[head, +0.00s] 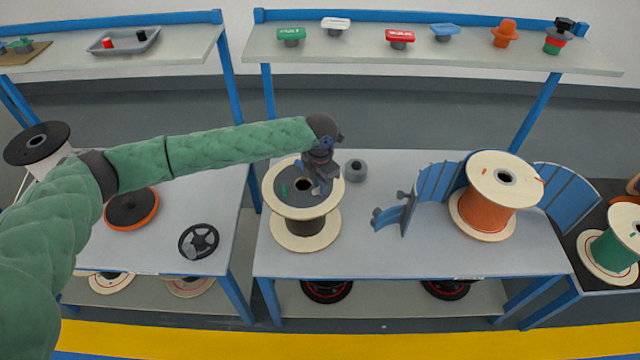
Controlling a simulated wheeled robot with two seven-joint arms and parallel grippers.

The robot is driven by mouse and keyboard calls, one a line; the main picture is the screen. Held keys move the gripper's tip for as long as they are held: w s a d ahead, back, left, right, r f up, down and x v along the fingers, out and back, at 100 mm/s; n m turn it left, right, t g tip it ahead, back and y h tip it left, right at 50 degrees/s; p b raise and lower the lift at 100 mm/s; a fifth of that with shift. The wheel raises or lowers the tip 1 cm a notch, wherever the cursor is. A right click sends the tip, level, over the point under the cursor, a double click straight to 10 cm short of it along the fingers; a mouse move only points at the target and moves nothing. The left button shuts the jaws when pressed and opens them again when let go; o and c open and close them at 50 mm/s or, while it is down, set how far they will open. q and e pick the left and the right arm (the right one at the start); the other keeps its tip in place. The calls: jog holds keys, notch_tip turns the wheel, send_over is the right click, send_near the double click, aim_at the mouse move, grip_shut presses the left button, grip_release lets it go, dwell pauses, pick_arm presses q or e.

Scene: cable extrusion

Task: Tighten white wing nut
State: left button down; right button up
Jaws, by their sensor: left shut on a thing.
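My left arm reaches in from the left, and my left gripper (318,188) points down over the top of a wooden spool (282,206) with dark windings. The gripper is shut at the right part of the spool's grey top disc (290,176), close to the dark centre hole. The thing between its fingers is small and mostly hidden by them; I take it for the white wing nut, but its shape and its seat cannot be made out. A small green mark (284,189) lies on the left of the disc. My right gripper is not in view.
A grey ring (356,170) stands just right of the spool. Further right are a blue curved guard (436,182) and an orange cable spool (487,215). A black handwheel (199,241) lies on the left table. The right table's front middle is clear.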

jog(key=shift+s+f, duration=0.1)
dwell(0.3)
